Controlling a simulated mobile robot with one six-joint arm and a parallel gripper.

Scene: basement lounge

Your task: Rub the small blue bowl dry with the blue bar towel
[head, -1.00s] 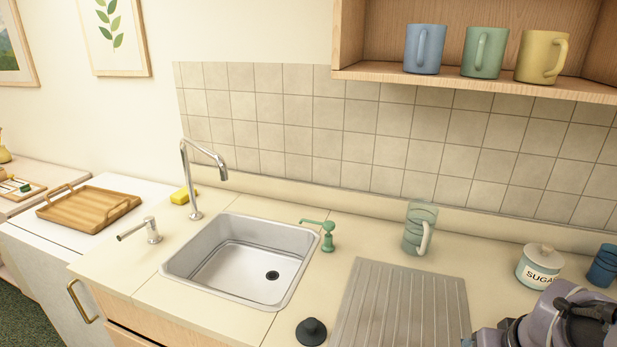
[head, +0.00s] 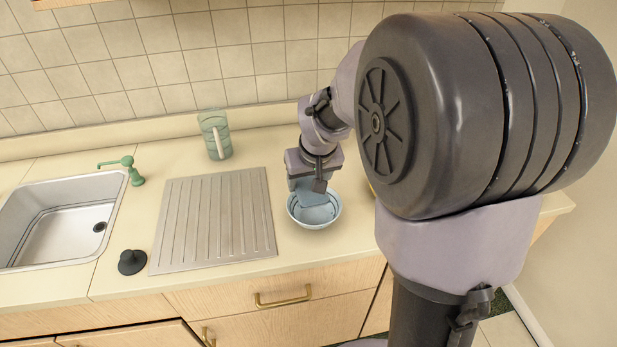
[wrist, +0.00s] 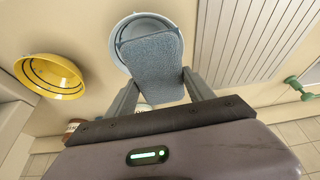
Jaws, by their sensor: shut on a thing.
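The small blue bowl (head: 333,218) stands upright on the counter, right of the ribbed drainboard. In the wrist view its pale blue rim (wrist: 117,36) shows around the towel. My gripper (head: 308,184) is above the bowl, pointing down, shut on the blue bar towel (head: 311,194). In the wrist view the towel (wrist: 150,68) hangs from between the two fingers and covers most of the bowl's opening. Whether the towel touches the inside of the bowl I cannot tell for sure.
The ribbed drainboard (head: 215,222) lies left of the bowl, with a black stopper (head: 131,262) and the sink (head: 60,225) beyond. A clear jug (head: 215,135) stands behind. A yellow bowl (wrist: 52,76) sits near the blue bowl in the wrist view.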

